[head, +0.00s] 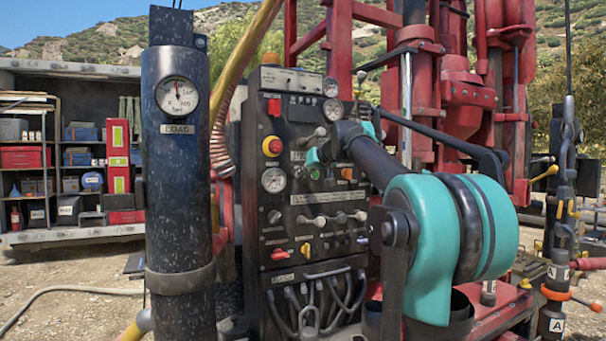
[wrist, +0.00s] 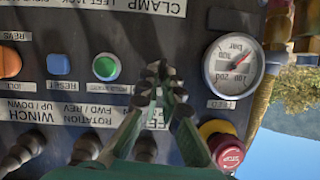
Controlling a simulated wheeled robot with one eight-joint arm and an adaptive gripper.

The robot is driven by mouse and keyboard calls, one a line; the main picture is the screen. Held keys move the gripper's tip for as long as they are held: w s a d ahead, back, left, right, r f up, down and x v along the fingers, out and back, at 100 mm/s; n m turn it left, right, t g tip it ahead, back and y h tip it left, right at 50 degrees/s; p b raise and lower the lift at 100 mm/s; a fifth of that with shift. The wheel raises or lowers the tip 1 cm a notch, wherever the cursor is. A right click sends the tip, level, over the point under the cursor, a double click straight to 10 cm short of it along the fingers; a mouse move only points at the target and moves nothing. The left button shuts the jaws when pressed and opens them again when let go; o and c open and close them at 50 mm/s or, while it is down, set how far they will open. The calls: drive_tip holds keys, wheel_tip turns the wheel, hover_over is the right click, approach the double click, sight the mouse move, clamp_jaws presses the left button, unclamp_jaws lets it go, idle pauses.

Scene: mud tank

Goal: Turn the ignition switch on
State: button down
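The ignition switch is not clearly identifiable; no readable label names it. The black control panel (head: 300,232) carries several knobs, including a small dark knob (head: 274,217) below the gauge and red and yellow knobs (head: 279,254) lower down. My gripper (head: 311,163) is in front of the upper panel, its teal fingers pointing at it. In the wrist view, where the panel appears upside down, my gripper (wrist: 159,72) has its fingertips together with nothing visible between them. They are over the panel between a green button (wrist: 106,67) and a round gauge (wrist: 233,65).
A red stop button (wrist: 226,150) is near my right finger in the wrist view. An orange knob (wrist: 9,62) and a blue reset button (wrist: 58,64) are at its left. A dark load cylinder (head: 179,220) stands left of the panel. Levers (head: 325,220) project from the panel.

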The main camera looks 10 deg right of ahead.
drive_tip(key=m+y, duration=0.1)
drive_tip(key=m, duration=0.1)
drive_tip(key=m+y, duration=0.2)
drive_tip(key=d+m+y, duration=0.1)
drive_tip(key=m, duration=0.2)
drive_tip(key=shift+w+f+y, duration=0.2)
drive_tip(key=shift+f+y, duration=0.15)
drive_tip(key=shift+y, duration=0.05)
drive_tip(key=shift+m, duration=0.3)
idle(0.4)
drive_tip(key=c, duration=1.7)
unclamp_jaws()
drive_tip(key=shift+a, duration=0.1)
drive_tip(key=v, duration=1.2)
